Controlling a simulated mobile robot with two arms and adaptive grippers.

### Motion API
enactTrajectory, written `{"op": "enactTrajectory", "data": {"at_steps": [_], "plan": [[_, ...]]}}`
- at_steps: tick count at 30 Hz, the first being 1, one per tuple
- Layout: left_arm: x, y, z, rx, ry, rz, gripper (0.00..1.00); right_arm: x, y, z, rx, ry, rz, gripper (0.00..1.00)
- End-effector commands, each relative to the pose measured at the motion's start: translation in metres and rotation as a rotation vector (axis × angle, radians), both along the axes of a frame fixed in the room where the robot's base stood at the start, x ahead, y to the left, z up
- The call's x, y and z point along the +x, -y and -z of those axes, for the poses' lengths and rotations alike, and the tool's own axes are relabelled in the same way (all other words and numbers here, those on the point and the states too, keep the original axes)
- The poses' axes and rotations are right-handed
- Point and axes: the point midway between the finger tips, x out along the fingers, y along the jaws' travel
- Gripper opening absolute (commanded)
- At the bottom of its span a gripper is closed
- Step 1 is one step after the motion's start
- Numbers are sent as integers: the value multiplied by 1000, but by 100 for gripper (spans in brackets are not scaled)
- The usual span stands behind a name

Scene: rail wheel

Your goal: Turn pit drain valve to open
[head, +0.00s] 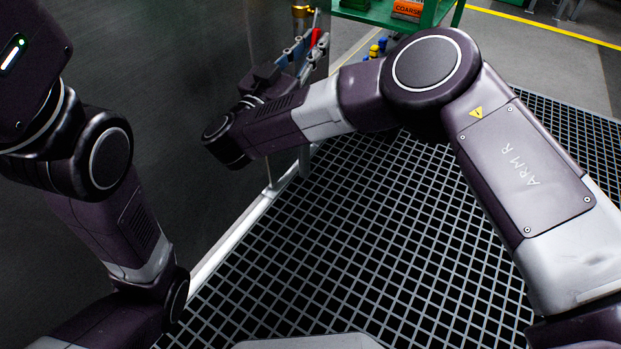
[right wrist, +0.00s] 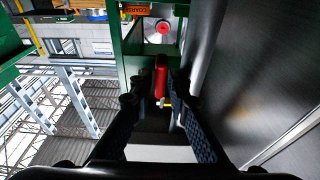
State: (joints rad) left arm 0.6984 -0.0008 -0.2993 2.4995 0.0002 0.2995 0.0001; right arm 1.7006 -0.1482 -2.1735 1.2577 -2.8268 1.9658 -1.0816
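A red lever handle (right wrist: 161,75) lies in the gap between the two dark fingers of my right gripper (right wrist: 160,92) in the right wrist view. The fingers are spread, with space visible on both sides of the handle; I cannot tell how deep it sits between them. In the head view the red handle (head: 315,38) shows just beside my right gripper (head: 304,50), close to the dark panel. A brass-coloured fitting (head: 301,11) is above it, partly cut off by the frame's top. My left arm is at the left, but its gripper is out of view.
A dark wall panel (head: 190,60) stands along the left, close to my right wrist. A green cart (head: 380,12) with an orange box (head: 407,9) stands at the back. Grating floor (head: 370,230) is open below. A red round part (right wrist: 163,27) lies beyond the handle.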

Motion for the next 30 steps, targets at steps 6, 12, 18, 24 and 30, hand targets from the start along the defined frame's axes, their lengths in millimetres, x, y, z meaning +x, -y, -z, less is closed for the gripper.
{"op": "enactTrajectory", "data": {"at_steps": [6, 12, 18, 24, 30], "plan": [[-1, 0, -1, 0, 2, 0, 28, -4, -2, -2, 59, -77, 2, 16], [-1, 0, -1, 0, 2, 0, 28, -8, -5, -4, 117, -159, 0, 16], [-1, 0, -16, 1, 3, 0, 28, -20, -18, -13, 133, -189, -7, 16], [-1, 0, -34, 1, 2, 0, 28, -41, -33, -13, 131, -188, -9, 16], [-1, 0, -57, 0, 2, 0, 28, -66, -51, -15, 130, -187, -8, 16]]}}
